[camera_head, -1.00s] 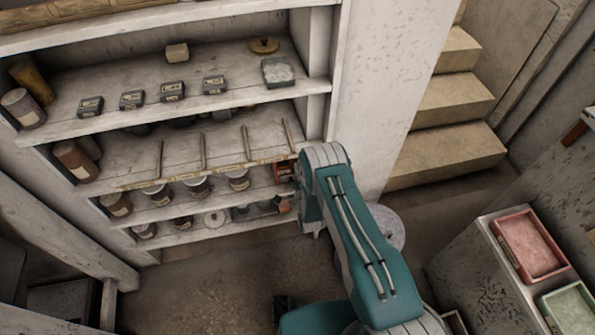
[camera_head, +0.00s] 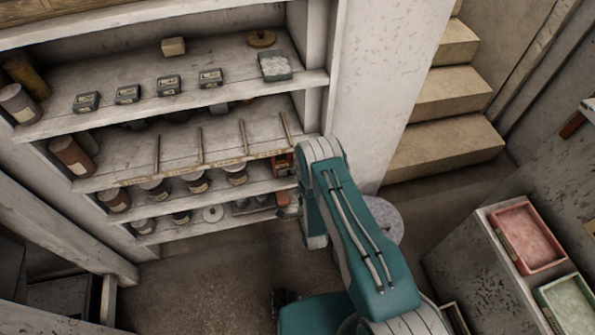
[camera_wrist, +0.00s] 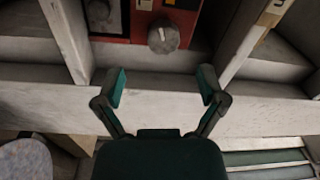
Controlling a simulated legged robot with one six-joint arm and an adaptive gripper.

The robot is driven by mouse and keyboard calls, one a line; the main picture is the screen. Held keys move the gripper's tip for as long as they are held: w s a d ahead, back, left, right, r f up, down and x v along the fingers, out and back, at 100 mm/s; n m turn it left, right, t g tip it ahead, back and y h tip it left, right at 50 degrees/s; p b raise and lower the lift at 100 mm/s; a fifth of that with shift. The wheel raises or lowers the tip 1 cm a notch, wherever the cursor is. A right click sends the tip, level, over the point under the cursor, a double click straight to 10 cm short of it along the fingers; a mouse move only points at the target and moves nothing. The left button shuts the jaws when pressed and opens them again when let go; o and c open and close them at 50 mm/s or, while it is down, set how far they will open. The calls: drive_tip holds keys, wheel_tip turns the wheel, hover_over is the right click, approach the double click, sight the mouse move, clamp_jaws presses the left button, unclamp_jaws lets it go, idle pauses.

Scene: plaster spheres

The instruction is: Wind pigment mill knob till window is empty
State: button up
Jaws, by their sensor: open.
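The pigment mill, a red box (camera_wrist: 140,32), stands in a shelf bay at the top of the wrist view. Its round grey knob (camera_wrist: 163,37) carries a pale pointer mark, pointing up and slightly left. Left of the knob is a dark-framed panel with a mottled grey patch, which looks like the window (camera_wrist: 103,17); its contents are unclear. My gripper (camera_wrist: 163,84) is open and empty, its two fingers spread below the knob and apart from it. In the head view the red mill (camera_head: 282,165) shows just left of my teal arm; my gripper is hidden there.
Shelf dividers (camera_wrist: 68,40) flank the mill's bay, and a pale shelf edge (camera_wrist: 165,108) runs behind my fingers. Jars (camera_head: 198,182) stand left of the mill on its shelf. Steps (camera_head: 445,150) and trays (camera_head: 525,238) are to the right.

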drive_tip(key=s, duration=0.4)
drive_tip(key=shift+s+d+f, duration=0.1)
drive_tip(key=shift+d, duration=0.2)
drive_tip(key=w+n, duration=0.4)
drive_tip(key=n, duration=0.2)
drive_tip(key=w+a+n, duration=0.1)
drive_tip(key=w+n, duration=0.3)
drive_tip(key=n, duration=0.2)
drive_tip(key=w+r+n+y, duration=0.1)
drive_tip(key=w+n, duration=0.3)
drive_tip(key=n, duration=0.2)
drive_tip(key=shift+a+n+g, duration=0.4)
drive_tip(key=c, duration=1.1)
